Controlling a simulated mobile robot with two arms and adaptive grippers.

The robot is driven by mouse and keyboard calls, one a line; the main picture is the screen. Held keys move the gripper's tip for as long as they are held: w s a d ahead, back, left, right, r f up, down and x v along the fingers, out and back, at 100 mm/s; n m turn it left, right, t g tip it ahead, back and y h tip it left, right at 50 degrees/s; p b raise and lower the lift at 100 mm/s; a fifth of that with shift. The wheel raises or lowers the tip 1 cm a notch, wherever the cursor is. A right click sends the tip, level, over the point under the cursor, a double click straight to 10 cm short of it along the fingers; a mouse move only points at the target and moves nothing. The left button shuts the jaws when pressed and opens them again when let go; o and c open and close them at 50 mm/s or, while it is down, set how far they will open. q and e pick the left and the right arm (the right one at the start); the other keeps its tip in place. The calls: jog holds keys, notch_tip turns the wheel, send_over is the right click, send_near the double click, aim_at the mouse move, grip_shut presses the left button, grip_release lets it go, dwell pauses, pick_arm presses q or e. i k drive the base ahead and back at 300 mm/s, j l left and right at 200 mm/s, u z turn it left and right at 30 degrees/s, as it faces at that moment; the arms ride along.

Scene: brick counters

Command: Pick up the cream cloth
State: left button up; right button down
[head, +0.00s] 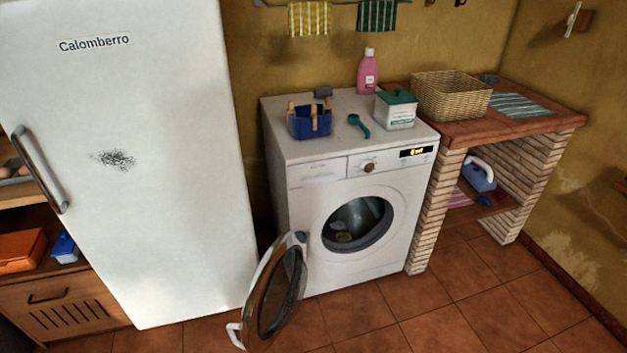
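A small pale, cream-coloured thing (344,237) lies low inside the drum of the white washing machine (305,225). It may be the cream cloth, but it is too small and dark to be sure. The round door (277,290) of the machine stands open, swung out to the left. Neither of my grippers shows in the head view.
A white fridge (130,190) stands left of the machine. On the machine are a blue peg basket (310,125), a green scoop (359,125), a white box (396,112) and a pink bottle (367,74). A wicker basket (450,97) stands on the brick counter (535,125).

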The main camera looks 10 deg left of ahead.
aim_at(342, 236)
jog(key=i+j+z, duration=0.15)
jog(key=j+z, duration=0.2)
jog(key=j, duration=0.65)
jog(key=j+z, duration=0.4)
jog(key=j, duration=0.65)
jog(key=k+j+z, duration=0.15)
jog(key=j+z, duration=0.2)
jog(key=j, duration=0.65)
jog(key=i+l+u, duration=0.15)
jog(key=l, duration=0.15)
jog(key=i+l+u, duration=0.35)
jog(key=l, duration=0.3)
jog(key=u, duration=0.35)
jog(key=l+u, duration=0.25)
jog(key=u, duration=0.2)
jog(key=l+u, duration=0.55)
jog(key=u, duration=0.3)
jog(key=k+l+u, duration=0.15)
jog(key=u, duration=0.3)
